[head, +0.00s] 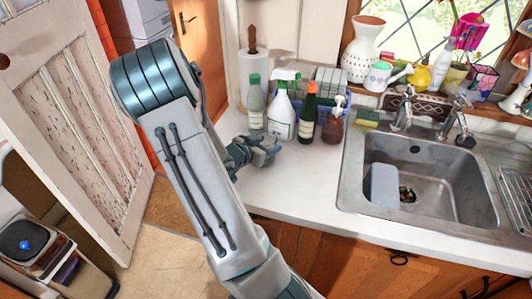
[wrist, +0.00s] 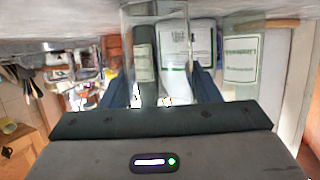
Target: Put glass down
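In the wrist view, which looks upside down, a clear glass (wrist: 157,12) shows as a faint see-through shape between my two dark blue fingers. My gripper (wrist: 163,84) has its fingers apart, one on each side of the glass, and seems closed on it. The counter surface fills the top of that view, close to the glass base; whether they touch is unclear. In the head view my gripper (head: 262,150) is low over the white counter (head: 290,185), left of the sink. The glass cannot be made out there.
Several bottles, among them a white one (head: 282,112) and a dark one with an orange top (head: 308,113), stand just behind my gripper. A soap pump bottle (head: 333,122) and the sink (head: 430,185) are to the right. The counter front is clear.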

